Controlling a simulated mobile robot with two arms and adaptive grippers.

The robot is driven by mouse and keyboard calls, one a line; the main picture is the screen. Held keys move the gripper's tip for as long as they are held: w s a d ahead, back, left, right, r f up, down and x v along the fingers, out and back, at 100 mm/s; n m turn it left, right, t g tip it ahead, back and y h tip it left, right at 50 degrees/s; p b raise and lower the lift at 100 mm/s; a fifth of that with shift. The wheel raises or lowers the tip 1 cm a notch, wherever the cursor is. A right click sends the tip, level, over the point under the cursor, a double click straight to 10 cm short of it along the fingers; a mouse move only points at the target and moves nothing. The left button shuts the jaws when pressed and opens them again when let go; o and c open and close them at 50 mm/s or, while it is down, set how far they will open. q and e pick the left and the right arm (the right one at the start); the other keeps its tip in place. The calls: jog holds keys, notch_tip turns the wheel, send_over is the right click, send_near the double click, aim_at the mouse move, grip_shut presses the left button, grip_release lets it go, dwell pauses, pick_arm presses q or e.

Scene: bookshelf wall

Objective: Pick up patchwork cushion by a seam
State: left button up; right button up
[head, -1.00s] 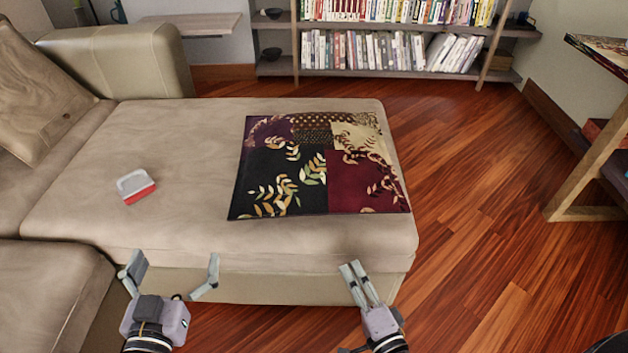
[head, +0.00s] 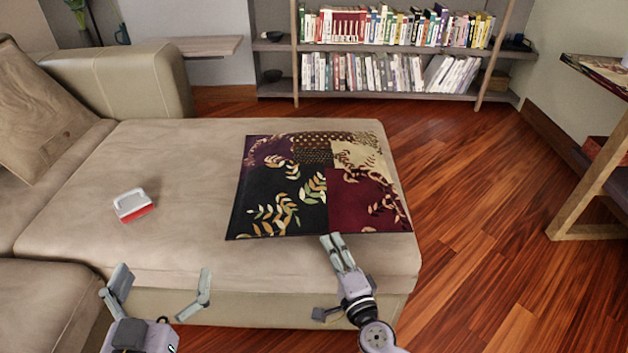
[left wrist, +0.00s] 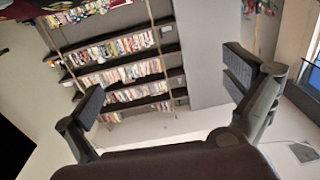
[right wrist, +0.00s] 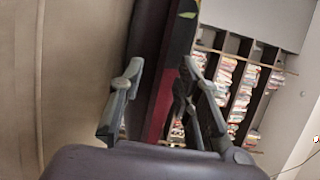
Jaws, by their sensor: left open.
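The patchwork cushion (head: 315,185) lies flat on the beige sofa seat (head: 180,170), with black, maroon, cream and purple patches. My right gripper (head: 333,241) is at the cushion's front edge, below the border of the black and maroon patches. In the right wrist view its fingers are apart, and the cushion's maroon edge (right wrist: 160,105) shows between them. I cannot tell whether the fingertips touch it. My left gripper (head: 163,274) is open and empty in front of the sofa, left of the cushion. Its wrist view shows only the room between its fingers.
A small red and white object (head: 133,205) lies on the sofa left of the cushion. A bookshelf (head: 390,97) stands at the back. A wooden table (head: 585,190) stands at the right, with open wooden floor (head: 470,190) before it. The seat around the cushion is otherwise clear.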

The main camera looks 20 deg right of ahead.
aim_at(325, 234)
jog(key=w, duration=0.4)
jog(key=shift+w+a+r, duration=0.1)
jog(key=shift+w+a, duration=0.15)
jog(key=shift+w, duration=0.15)
jog(key=shift+c, duration=0.5)
grip_shut()
jog(key=shift+r, duration=0.15)
